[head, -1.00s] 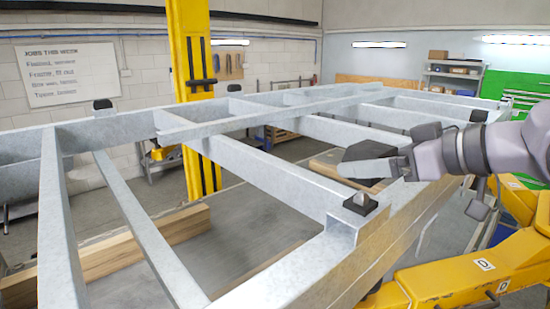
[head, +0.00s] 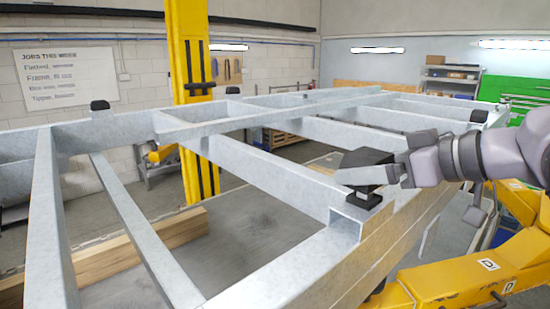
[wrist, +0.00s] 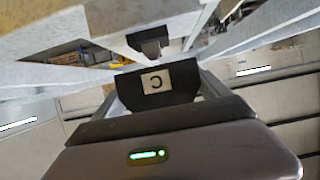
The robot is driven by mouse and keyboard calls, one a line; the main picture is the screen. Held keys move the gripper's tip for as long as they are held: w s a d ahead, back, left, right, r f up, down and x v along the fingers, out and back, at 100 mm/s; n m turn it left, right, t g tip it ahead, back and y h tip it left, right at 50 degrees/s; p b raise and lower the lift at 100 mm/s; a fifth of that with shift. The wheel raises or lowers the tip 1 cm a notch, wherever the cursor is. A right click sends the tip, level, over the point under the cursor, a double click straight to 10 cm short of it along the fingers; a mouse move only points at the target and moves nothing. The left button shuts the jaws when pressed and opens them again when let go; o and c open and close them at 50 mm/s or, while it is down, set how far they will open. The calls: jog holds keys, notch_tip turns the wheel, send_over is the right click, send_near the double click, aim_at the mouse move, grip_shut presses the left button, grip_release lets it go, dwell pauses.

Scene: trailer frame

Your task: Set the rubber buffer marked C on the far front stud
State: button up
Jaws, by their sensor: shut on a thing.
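My gripper (head: 372,177) is shut on a black rubber buffer (head: 366,157). In the wrist view the buffer (wrist: 157,86) shows a white label with a C, upside down, between the fingers. A black mount (head: 362,199) sits on the near corner of the galvanised frame (head: 345,226). The held buffer is above this mount, apart from it in the head view; the gripper hides the mount's top. The wrist view shows a dark block with a grey middle part (wrist: 150,47) beyond the buffer; I cannot tell which mount this is.
Other black blocks stand on the frame at the far left (head: 99,105), the back (head: 233,90) and the right (head: 478,116). A yellow column (head: 190,60) rises behind the frame. A yellow structure (head: 460,268) is at lower right. Timber beams (head: 150,240) lie below.

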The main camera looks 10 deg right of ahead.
jog(key=shift+w+f, duration=0.1)
jog(key=shift+f+b, duration=0.45)
jog(key=shift+f, duration=0.8)
jog(key=o, duration=1.5)
jog(key=shift+f, duration=0.1)
jog(key=p+v, duration=0.3)
jog(key=v, duration=1.4)
jog(key=shift+s, duration=0.25)
